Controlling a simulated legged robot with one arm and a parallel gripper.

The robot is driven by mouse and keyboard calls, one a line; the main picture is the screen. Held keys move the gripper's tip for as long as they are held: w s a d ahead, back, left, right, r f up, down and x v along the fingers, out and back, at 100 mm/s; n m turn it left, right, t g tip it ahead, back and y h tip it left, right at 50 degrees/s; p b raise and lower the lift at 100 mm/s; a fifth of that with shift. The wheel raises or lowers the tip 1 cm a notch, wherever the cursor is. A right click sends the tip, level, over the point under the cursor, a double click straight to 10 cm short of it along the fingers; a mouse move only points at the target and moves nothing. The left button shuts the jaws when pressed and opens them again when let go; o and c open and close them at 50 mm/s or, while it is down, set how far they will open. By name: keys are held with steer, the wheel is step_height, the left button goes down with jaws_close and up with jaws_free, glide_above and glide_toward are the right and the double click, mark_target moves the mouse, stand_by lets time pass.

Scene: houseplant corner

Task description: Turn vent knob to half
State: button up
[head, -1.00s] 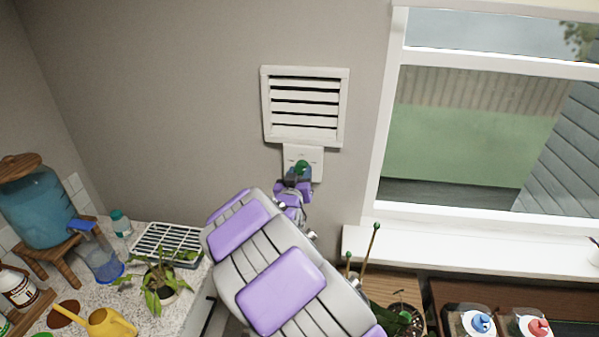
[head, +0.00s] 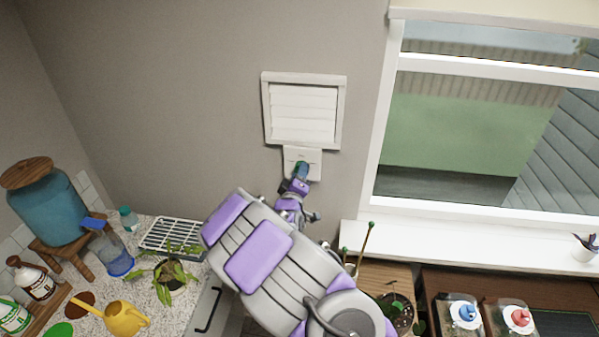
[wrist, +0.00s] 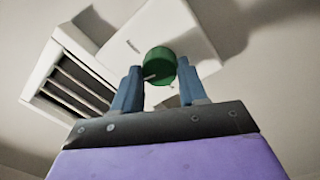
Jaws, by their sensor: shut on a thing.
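The green vent knob (wrist: 160,62) sits on a white control plate (wrist: 135,38) below the vent; a small pale mark shows on its lower left in the wrist view. My gripper (wrist: 159,80) has one blue finger on each side of the knob and is shut on it. In the head view, my gripper (head: 299,176) reaches up to the plate and mostly hides the knob. The white louvred vent (head: 304,110) is on the wall above. Its slats look nearly closed in the head view, but dark gaps show from below in the wrist view. The plate's markings are unreadable.
The window (head: 470,130) and its white sill (head: 450,248) are right of the vent. A counter at lower left holds a blue water dispenser (head: 45,205), a white rack (head: 170,236), a potted plant (head: 172,274) and a yellow watering can (head: 122,318). The wall around the vent is bare.

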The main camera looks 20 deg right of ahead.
steer(key=shift+a+f+n, duration=0.1)
steer(key=shift+n, duration=1.6)
steer(key=o, duration=1.1)
steer(key=shift+w+a, duration=0.1)
steer(key=shift+w, duration=0.05)
steer(key=shift+c, duration=0.2)
steer(key=p+v, duration=1.1)
steer(key=v, duration=0.6)
steer(key=shift+s+f, duration=0.15)
steer(key=shift+s, duration=0.15)
